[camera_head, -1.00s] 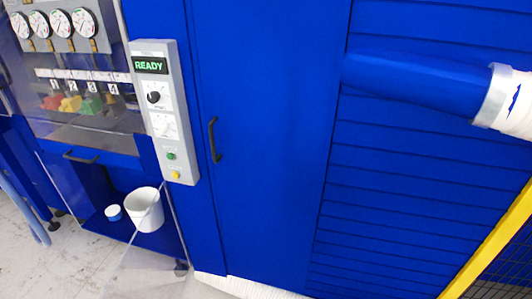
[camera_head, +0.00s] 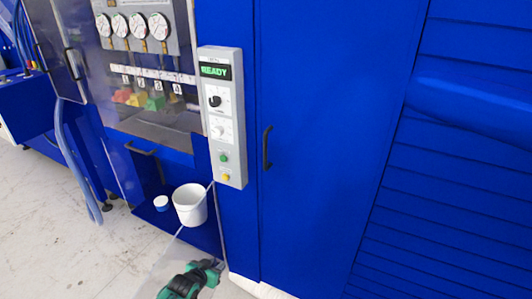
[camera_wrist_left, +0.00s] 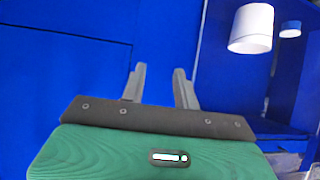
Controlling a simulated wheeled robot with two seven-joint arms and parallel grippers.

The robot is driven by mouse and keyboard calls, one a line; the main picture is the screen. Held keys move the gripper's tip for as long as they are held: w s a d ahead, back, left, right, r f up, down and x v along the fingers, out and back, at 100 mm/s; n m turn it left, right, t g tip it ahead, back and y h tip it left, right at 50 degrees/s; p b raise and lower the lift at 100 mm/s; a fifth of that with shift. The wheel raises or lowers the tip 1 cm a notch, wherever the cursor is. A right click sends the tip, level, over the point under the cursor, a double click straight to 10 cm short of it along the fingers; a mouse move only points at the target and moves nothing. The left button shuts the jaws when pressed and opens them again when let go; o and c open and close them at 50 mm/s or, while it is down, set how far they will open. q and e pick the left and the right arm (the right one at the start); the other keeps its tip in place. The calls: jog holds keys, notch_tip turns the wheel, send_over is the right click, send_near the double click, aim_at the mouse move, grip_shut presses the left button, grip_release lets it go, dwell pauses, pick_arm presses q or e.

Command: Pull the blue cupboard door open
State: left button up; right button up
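The blue cupboard door (camera_head: 315,130) is a tall flat panel right of the grey control box in the head view. It looks closed, with a black vertical handle (camera_head: 267,148) near its left edge. My left gripper (camera_head: 212,266) is low in the head view, below and left of the handle and apart from it. In the left wrist view its two grey fingers (camera_wrist_left: 158,84) stand apart with nothing between them, in front of blue panels. The handle cannot be made out in that view. My right gripper is not in view.
A grey control box (camera_head: 222,118) reading READY stands left of the door. A white bucket (camera_head: 190,206) and a small white-and-blue cup (camera_head: 160,203) sit on a low blue shelf, also left. Bare floor (camera_head: 60,240) lies at the lower left.

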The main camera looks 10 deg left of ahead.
pick_arm(q)
jog(key=w+d+r+m+t+h, duration=0.1)
jog(key=w+r, duration=0.2)
jog(key=r, duration=0.6)
jog(key=w+d+r+t+h, duration=0.15)
jog(key=w+r, duration=0.25)
jog(key=r, duration=0.6)
jog(key=m+t+h, duration=0.2)
jog(key=h, duration=0.2)
send_near(264, 146)
jog(key=shift+y, duration=0.25)
jog(key=p+x, duration=0.3)
jog(key=x, duration=0.7)
jog(key=shift+w+d+p, duration=0.2)
jog(key=shift+w+p, duration=0.1)
jog(key=shift+p, duration=0.05)
jog(key=shift+c, duration=0.2)
grip_shut()
